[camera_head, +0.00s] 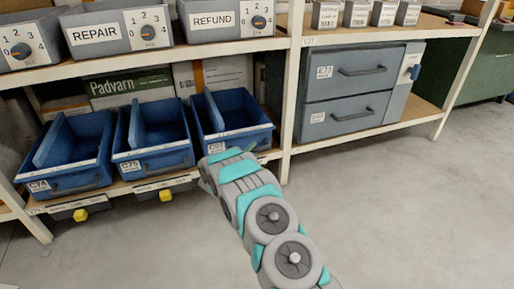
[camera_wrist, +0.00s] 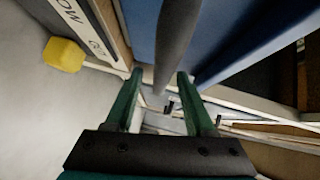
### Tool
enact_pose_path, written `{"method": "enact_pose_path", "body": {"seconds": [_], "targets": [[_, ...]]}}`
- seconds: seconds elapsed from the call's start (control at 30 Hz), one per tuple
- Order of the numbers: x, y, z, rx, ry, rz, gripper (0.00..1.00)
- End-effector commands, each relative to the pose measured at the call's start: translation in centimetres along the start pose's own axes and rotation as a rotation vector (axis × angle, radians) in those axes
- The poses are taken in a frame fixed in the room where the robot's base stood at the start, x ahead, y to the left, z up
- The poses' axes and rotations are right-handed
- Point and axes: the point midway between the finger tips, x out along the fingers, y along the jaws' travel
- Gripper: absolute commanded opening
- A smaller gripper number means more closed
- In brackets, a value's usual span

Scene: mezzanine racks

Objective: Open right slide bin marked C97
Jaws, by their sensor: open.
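The right blue slide bin (camera_head: 238,117) sits at the right end of a row of three on the lower shelf. Its front label looks like C97, though the print is small. My gripper (camera_head: 243,151) is at the lower front of this bin and covers part of its front and handle. In the wrist view my gripper (camera_wrist: 157,78) has its two green fingers apart. A dark grey bar (camera_wrist: 177,40), apparently the bin's handle, runs between the fingers in front of a blue bin face (camera_wrist: 225,35). I cannot tell whether either finger touches it.
Two more blue bins, a middle one (camera_head: 155,135) and a left one (camera_head: 70,150), stand beside it. Yellow knobs (camera_head: 165,195) hang under the shelf edge. A white rack post (camera_head: 291,90) stands close right, before grey drawers (camera_head: 350,88). The floor in front is clear.

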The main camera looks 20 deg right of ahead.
Motion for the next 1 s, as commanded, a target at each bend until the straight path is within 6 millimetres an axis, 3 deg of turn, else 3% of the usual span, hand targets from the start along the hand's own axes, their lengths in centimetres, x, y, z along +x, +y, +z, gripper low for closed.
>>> {"method": "enact_pose_path", "body": {"seconds": [0.1,0.3,0.7,1.0], "targets": [[1.8,-0.1,-0.1,0.003,0.0,-0.001,0.54],[3.7,-0.2,0.1,0.002,-0.001,-0.003,0.54],[4.3,-0.1,0.0,-0.001,-0.001,-0.002,0.54],[4.2,-0.1,0.1,-0.001,-0.002,-0.002,0.22]]}}
